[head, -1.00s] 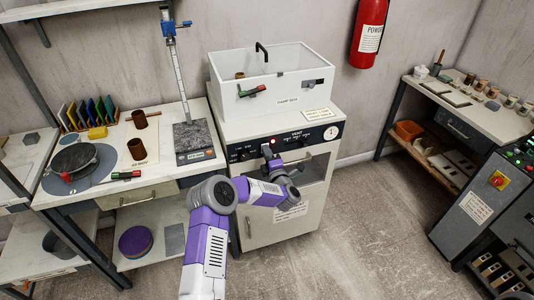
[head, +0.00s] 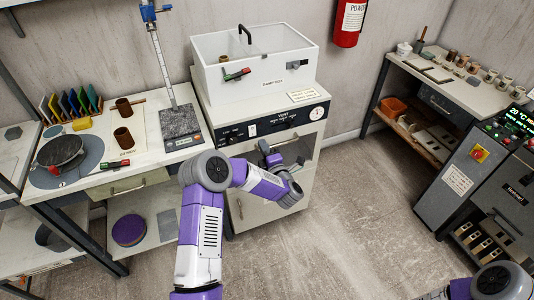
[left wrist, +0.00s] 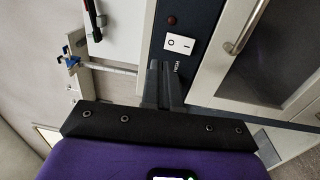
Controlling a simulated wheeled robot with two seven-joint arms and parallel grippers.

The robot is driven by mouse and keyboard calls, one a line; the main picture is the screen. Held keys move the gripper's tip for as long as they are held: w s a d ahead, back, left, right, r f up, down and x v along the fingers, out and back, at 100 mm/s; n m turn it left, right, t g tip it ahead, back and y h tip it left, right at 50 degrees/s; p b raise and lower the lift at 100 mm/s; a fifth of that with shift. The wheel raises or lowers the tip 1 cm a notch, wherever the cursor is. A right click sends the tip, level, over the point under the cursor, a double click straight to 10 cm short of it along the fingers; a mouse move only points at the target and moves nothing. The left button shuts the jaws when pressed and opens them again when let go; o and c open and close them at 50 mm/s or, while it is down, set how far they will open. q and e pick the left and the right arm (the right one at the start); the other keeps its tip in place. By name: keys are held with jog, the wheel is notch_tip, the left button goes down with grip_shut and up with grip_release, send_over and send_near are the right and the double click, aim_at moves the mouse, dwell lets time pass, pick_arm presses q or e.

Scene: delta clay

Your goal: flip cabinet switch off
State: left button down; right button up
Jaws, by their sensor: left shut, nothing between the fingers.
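The white cabinet (head: 256,205) has a dark control panel (head: 285,121) along its top front edge. The white rocker switch (left wrist: 180,44) shows close up in the left wrist view, beside a dull red lamp (left wrist: 172,20). In the head view the switch (head: 252,130) is a small pale spot at the panel's left part. My left gripper (head: 268,153) is in front of the cabinet, just below the panel. Its fingers (left wrist: 163,84) are together and empty, a little apart from the switch. My right gripper is out of view; part of my right arm shows at the bottom right.
A white clear-lidded box (head: 254,75) stands on the cabinet. A workbench (head: 118,183) with tools is close on the left. A grey machine (head: 465,175) and a shelf table (head: 440,85) stand on the right. The floor (head: 350,220) between is clear.

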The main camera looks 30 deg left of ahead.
pick_arm(q)
jog(key=shift+r+v, duration=0.25)
jog(key=shift+v, duration=0.95)
jog(key=shift+r+v, duration=0.2)
jog(key=shift+v, duration=0.95)
jog(key=s+d+f+m+g+h, duration=0.1)
jog(key=s+d+f+m+h, duration=0.2)
jog(key=d+f+m+h, duration=0.6)
jog(key=s+d+f+m+h, duration=0.3)
jog(key=d+f+m+h, duration=0.3)
jog(key=f, duration=0.4)
jog(key=s+d+f+m+g+h, duration=0.1)
jog(key=s+d+f+m+g, duration=0.1)
jog(key=s, duration=0.6)
jog(key=s+d+f+m+g+h, duration=0.1)
jog(key=s+d+f+m+g, duration=0.1)
jog(key=s+m+g, duration=0.3)
jog(key=s+d+f+m+g+h, duration=0.1)
jog(key=s+d+f+m+g, duration=0.1)
jog(key=s, duration=0.9)
notch_tip(320, 180, down, 2)
jog(key=shift+d+f+m+g+h, duration=0.15)
jog(key=shift+d+m+g+h, duration=0.2)
jog(key=shift+m+g, duration=0.4)
jog(key=shift+w, duration=0.15)
